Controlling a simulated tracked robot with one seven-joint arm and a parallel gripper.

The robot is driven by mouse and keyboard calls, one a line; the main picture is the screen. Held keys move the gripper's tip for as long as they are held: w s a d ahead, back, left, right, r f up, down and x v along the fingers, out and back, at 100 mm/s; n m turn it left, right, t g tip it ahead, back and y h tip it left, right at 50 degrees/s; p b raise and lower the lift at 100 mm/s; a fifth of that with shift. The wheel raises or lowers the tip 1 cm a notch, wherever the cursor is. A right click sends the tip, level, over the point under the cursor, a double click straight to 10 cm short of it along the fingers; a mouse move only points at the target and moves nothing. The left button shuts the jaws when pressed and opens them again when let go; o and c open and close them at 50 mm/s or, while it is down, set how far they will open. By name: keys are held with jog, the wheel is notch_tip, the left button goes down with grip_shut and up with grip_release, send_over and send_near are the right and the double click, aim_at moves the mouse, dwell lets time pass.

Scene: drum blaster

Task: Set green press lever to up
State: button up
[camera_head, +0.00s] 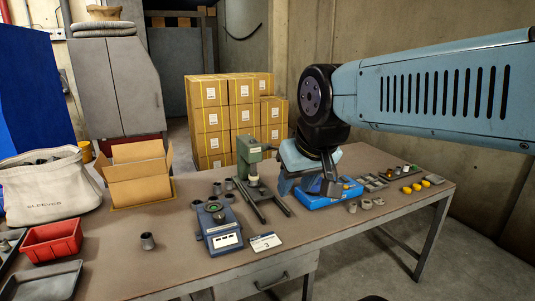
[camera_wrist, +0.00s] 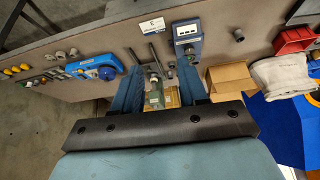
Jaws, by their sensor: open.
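The green press (camera_head: 248,155) stands upright on the table, left of my gripper (camera_head: 304,186) in the head view. It has a green head and column on a dark forked base. A short dark piece juts from the right of its head; I cannot tell whether this is the lever or which way it is set. The fingers are wide apart and hold nothing. They do not visibly touch the press.
A blue gauge device (camera_head: 218,226) stands in front of the press. A blue tool (camera_head: 327,197) lies beyond my gripper, with several small parts to the right. An open cardboard box (camera_head: 139,182), a white bag (camera_head: 42,185) and a red bin (camera_head: 52,240) are left.

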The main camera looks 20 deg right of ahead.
jog(key=shift+w+a, duration=0.1)
jog(key=shift+a, duration=0.15)
jog(key=shift+o, duration=1.8)
jog(key=w+d+f+t+h, duration=0.1)
jog(key=w+d+t, duration=0.1)
jog(key=w, duration=0.9)
jog(key=shift+w+f, duration=0.25)
jog(key=w+d+f+m+t+h, duration=0.1)
jog(key=w+d+f+t, duration=0.15)
jog(key=w, duration=0.35)
jog(key=w+d+f+t, duration=0.1)
jog(key=w+d, duration=0.2)
jog(key=w, duration=0.4)
jog(key=w+d+f+m+t+h, duration=0.2)
jog(key=w+d+f+t, duration=0.65)
jog(key=d, duration=0.45)
jog(key=w+d, duration=0.1)
jog(key=w, duration=0.3)
jog(key=w+d+f+g, duration=0.1)
jog(key=w, duration=0.4)
jog(key=w+g, duration=0.1)
jog(key=w, duration=0.4)
jog(key=shift+d+f, duration=0.3)
jog(key=shift+d, duration=0.1)
jog(key=shift+c, duration=0.2)
